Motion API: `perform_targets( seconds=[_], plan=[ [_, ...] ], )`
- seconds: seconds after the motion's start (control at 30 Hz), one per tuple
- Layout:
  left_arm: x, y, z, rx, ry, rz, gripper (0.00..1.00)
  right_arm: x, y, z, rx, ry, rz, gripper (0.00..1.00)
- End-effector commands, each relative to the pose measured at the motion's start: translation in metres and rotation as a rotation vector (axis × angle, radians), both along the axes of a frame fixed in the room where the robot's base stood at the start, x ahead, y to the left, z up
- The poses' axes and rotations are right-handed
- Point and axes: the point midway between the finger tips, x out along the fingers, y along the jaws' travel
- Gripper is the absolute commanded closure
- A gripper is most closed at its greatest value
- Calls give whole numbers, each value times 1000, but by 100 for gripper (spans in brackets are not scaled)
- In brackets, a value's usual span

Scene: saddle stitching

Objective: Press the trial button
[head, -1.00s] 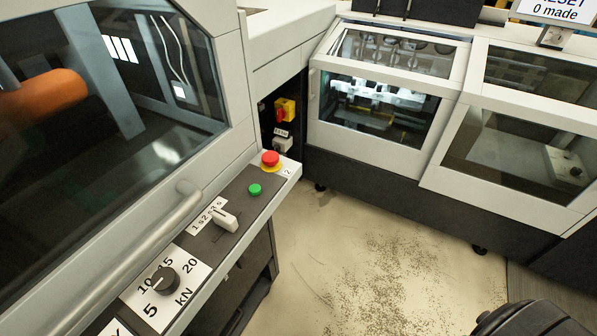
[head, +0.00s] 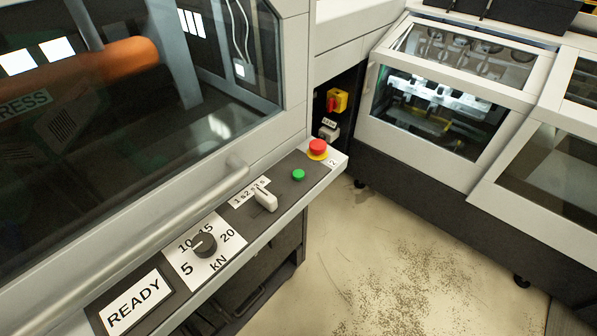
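A control panel (head: 226,212) runs along the front edge of the machine at the left in the head view. Near its far end is a small round green button (head: 298,175); no label on it can be read, so I cannot tell if it is the trial button. Just beyond it is a red mushroom button (head: 317,147) on a yellow base. Nearer sit a white slide lever (head: 265,197), a dark knob (head: 204,245) on a kN scale and a READY display (head: 134,303). Neither gripper is in view.
A glass door with a long grey handle bar (head: 165,228) rises behind the panel. A red and yellow switch (head: 336,102) sits in a dark recess. Glass-covered machine units (head: 440,115) stand at the right. The floor (head: 390,265) between is clear apart from scattered specks.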

Motion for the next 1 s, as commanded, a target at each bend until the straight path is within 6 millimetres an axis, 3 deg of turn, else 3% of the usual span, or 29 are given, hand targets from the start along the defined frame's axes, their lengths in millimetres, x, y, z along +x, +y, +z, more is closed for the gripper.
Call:
perform_targets(
  seconds=[0.03,0.17,1.0],
  plan=[
    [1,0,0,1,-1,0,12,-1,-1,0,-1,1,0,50],
    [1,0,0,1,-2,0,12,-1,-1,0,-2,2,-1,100],
    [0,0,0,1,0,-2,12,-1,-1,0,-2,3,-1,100]
  ],
)
